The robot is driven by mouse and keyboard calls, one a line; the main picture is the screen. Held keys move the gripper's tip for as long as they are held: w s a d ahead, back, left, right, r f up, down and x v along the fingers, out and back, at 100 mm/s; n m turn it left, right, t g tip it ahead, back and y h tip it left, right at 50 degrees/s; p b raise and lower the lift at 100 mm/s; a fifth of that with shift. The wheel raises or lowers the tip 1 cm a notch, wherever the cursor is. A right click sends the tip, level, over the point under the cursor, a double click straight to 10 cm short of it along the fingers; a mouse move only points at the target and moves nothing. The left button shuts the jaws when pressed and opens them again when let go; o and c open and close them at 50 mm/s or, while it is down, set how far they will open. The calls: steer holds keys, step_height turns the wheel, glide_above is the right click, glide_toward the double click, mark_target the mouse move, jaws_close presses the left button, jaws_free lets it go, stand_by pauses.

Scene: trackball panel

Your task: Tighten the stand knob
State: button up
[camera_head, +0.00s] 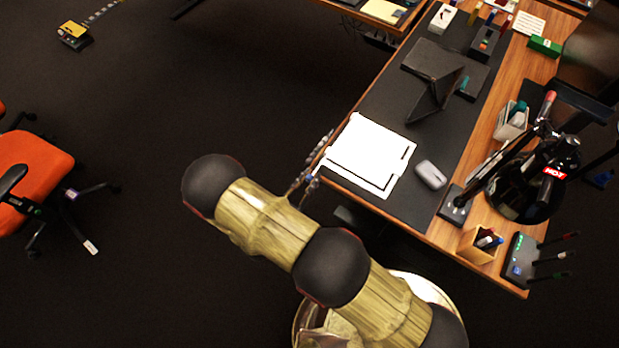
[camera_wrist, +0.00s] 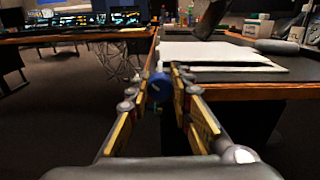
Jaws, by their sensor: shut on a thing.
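A blue round knob (camera_wrist: 160,87) with a pale line on its face sits at the desk edge in the wrist view, between my fingertips. My gripper (camera_wrist: 163,82) is shut on it, with one finger on each side. In the head view my gripper (camera_head: 307,177) is at the left edge of the desk, beside a white flat panel (camera_head: 368,154). The knob is too small there to make out clearly. How the knob joins the stand is hidden.
The wooden desk (camera_head: 438,226) has a black mat (camera_head: 374,110). A white mouse (camera_head: 431,175), a dark folded stand (camera_head: 436,78), pen holders (camera_head: 481,243) and a black lamp (camera_head: 530,185) are on it. An orange chair (camera_head: 35,165) stands far left. The floor between is clear.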

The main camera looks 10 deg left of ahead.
jaws_close()
steer(key=shift+m, duration=0.3)
steer(key=m+b, duration=0.1)
steer(key=m, duration=0.2)
steer(key=shift+m, duration=0.3)
steer(key=shift+m+b, duration=0.85)
steer(key=shift+m, duration=1.05)
steer(key=o, duration=0.7)
jaws_free()
